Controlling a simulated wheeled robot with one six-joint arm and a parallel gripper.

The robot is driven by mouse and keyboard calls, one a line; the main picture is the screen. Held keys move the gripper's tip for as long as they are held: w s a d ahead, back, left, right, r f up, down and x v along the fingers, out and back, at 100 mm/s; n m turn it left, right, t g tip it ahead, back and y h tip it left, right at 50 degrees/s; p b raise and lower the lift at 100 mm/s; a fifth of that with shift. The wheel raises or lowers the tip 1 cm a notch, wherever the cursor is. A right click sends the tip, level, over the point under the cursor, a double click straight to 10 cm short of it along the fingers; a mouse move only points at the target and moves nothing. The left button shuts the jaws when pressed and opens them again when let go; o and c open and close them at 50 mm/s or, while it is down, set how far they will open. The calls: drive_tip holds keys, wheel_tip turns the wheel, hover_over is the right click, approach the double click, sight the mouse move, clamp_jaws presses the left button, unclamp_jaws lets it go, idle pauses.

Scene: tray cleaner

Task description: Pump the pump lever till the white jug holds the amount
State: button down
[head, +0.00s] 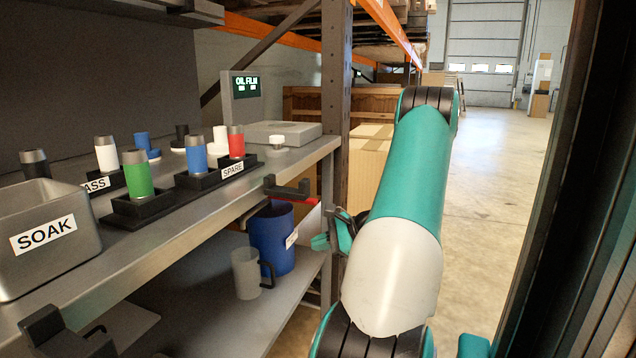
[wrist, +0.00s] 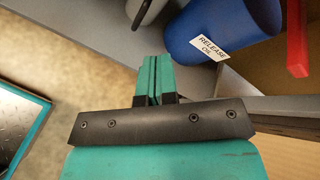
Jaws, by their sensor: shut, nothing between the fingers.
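A blue drum (head: 270,240) stands on the lower shelf; its label reads RELEASE OIL in the wrist view (wrist: 225,20). A red bar, which looks like the pump lever (head: 305,201), shows above the drum and at the upper right of the wrist view (wrist: 297,40). The whitish jug (head: 245,274) with a dark handle stands upright in front of the drum; its contents cannot be seen. My gripper (head: 321,242) is right of the drum, below the red bar and apart from it. Its teal fingers are together and empty in the wrist view (wrist: 153,72).
A rack post (head: 335,110) rises behind my gripper. Open floor (head: 485,190) lies to the right.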

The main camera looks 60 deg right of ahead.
drive_tip(key=s+d+r+n+g+p, duration=0.15)
drive_tip(key=d+r+n+p, duration=0.35)
drive_tip(key=r+n+p, duration=0.6)
drive_tip(key=n+g+h+p, duration=0.2)
drive_tip(key=n+p, duration=0.3)
drive_tip(key=n, duration=1.1)
approach(312, 200)
drive_tip(key=v, duration=0.3)
drive_tip(key=shift+s+d+r, duration=0.1)
drive_tip(key=shift+s+d, duration=0.15)
drive_tip(key=x, duration=1)
drive_tip(key=shift+w+a+b, duration=0.15)
drive_tip(key=shift+b, duration=0.2)
